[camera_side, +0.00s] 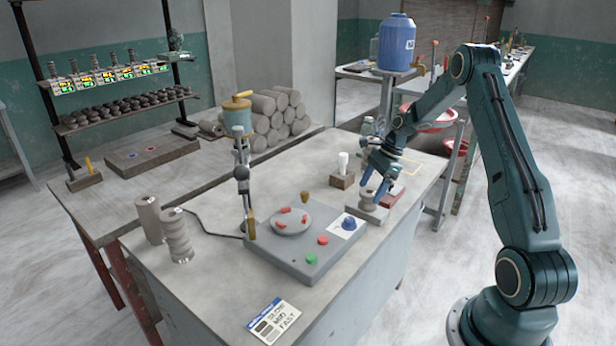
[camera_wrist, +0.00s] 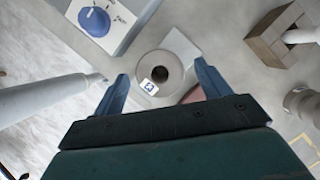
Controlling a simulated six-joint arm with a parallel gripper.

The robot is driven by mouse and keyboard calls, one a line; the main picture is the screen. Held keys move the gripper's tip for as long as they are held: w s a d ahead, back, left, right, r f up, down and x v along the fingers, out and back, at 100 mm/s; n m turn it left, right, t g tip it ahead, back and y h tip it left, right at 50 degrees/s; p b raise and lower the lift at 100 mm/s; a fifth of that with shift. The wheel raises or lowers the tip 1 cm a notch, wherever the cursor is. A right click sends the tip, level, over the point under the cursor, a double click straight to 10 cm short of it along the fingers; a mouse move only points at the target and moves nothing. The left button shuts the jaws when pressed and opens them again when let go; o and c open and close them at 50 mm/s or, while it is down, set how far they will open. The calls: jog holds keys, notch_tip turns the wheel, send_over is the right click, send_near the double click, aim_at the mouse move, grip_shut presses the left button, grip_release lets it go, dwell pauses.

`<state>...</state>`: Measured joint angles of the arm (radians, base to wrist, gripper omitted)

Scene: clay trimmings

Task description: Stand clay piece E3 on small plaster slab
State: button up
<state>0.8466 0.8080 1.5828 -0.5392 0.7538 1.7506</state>
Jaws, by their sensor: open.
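A round grey clay piece (camera_wrist: 172,92) with a dark central hole lies between my open fingers in the wrist view. A small white tag with a blue mark sits on it, too small to read. A pale square slab (camera_wrist: 181,47) shows partly beneath or behind the clay piece. In the side view, a low grey piece (camera_side: 372,212) stands near the table's right edge, under my gripper (camera_side: 374,187). My gripper also shows in the wrist view (camera_wrist: 162,73), its blue fingers apart on either side of the clay piece. I cannot tell whether the fingers touch it.
A grey control box (camera_side: 300,262) with a round plate, coloured buttons and a blue dial (camera_wrist: 96,21) stands close by. A wooden block (camera_wrist: 268,46) holding a white item is near. A reddish flat thing (camera_side: 392,197) lies beside the clay piece.

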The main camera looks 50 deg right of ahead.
jog(key=v, duration=0.8)
jog(key=shift+r, duration=0.25)
jog(key=shift+s, duration=0.1)
jog(key=s+a+r+n+h, duration=0.1)
jog(key=s+a+r+n, duration=0.1)
jog(key=a+r+n, duration=0.7)
jog(key=s+a+r+n+h, duration=0.1)
jog(key=s+a+r+n, duration=0.15)
jog(key=a+r, duration=0.65)
jog(key=s+a+f+n+t+h, duration=0.1)
jog(key=s+a+f+n+t, duration=0.1)
jog(key=s+a+n, duration=1.2)
jog(key=shift+s+a+t+h, duration=0.3)
jog(key=shift+s+a+t, duration=0.2)
jog(key=shift+s, duration=0.9)
